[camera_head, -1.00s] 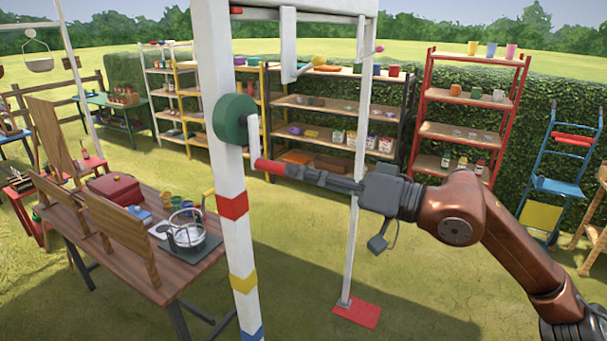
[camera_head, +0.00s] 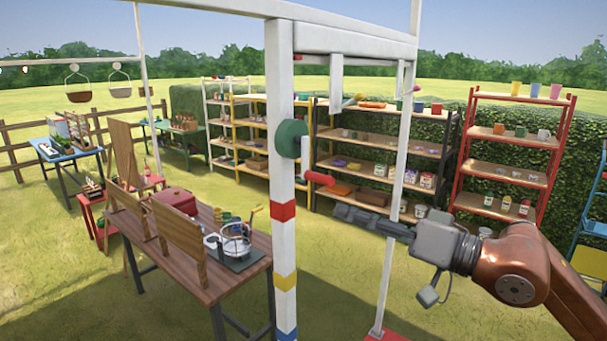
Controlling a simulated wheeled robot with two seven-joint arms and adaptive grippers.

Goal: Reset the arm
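My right arm comes in from the right edge, and its gripper (camera_head: 343,213) points left. The gripper is just right of and below the red crank handle (camera_head: 319,178), apart from it and empty. Its fingers show from the side, so their opening cannot be made out. The handle sits on a white crank arm by the green round hub (camera_head: 291,138) on the white post (camera_head: 280,180) with red and yellow bands. My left gripper is not in view.
A second white post (camera_head: 388,250) stands behind my gripper. Shelves (camera_head: 510,140) line the hedge. Grass between is open.

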